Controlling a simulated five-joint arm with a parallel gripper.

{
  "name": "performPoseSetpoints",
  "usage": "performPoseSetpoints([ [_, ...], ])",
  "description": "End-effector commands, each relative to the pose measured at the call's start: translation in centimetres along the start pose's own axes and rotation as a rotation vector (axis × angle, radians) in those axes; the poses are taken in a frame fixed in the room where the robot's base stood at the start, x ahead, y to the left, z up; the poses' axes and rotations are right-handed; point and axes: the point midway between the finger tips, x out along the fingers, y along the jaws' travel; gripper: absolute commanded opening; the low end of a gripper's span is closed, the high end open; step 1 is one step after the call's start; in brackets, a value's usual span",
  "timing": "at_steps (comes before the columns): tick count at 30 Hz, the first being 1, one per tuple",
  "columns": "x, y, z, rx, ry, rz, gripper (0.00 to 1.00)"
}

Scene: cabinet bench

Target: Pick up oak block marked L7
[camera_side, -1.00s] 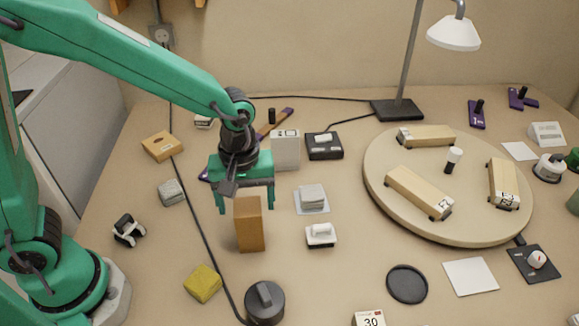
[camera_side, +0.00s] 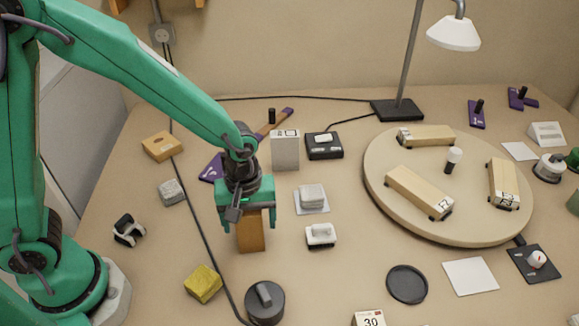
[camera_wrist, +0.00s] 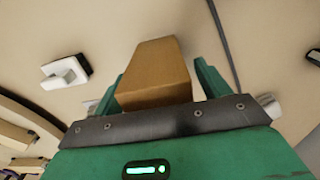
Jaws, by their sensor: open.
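A brown wooden block (camera_side: 251,234) stands upright on the bench. My gripper (camera_side: 247,222) is open above it, its fingers down on either side of the block's upper part. In the wrist view the block (camera_wrist: 155,72) stands between the two open fingers, with a gap at the right finger; contact at the left cannot be told. No mark shows on this block. Pale wooden blocks lie on a round turntable (camera_side: 400,219): the front one (camera_side: 413,188) has an end label that may read L7, the right one (camera_side: 503,178) another mark, and the back one (camera_side: 426,135) an unclear label.
A grey-white box (camera_side: 285,153) stands behind my gripper. A white-handled object (camera_side: 320,235) and a stack of pale pads (camera_side: 312,195) are to its right. A yellow block (camera_side: 203,284) and a dark knobbed weight (camera_side: 265,302) lie in front. A cable runs along the left.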

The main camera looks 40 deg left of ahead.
Motion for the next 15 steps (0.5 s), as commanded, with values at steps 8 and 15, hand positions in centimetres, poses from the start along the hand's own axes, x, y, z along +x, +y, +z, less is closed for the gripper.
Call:
performPoseSetpoints([
  [8,0.06,0.0,0.0,0.0,0.0,0.0,0.75],
  [15,0.05,0.0,0.0,0.0,0.0,0.0,0.72],
])
